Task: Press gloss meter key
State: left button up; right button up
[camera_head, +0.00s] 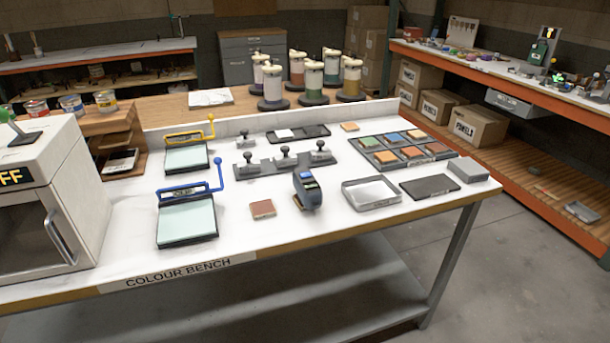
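A small dark upright device (307,192) with a blue top face stands near the front middle of the white bench; it looks like the gloss meter. Its key is too small to make out. A small tan piece (297,202) shows at its left foot, partly hidden by it. A reddish-brown square tile (263,209) lies flat to its left, apart from it. Neither of my grippers is in view.
The white bench (335,228) has bare room in front of the device. An open grey tray (372,194) stands to its right and a row of dark stamps (285,162) behind it. Two framed pads, with blue (187,220) and yellow (186,152) handles, lie left. A white oven-like box (45,205) is far left.

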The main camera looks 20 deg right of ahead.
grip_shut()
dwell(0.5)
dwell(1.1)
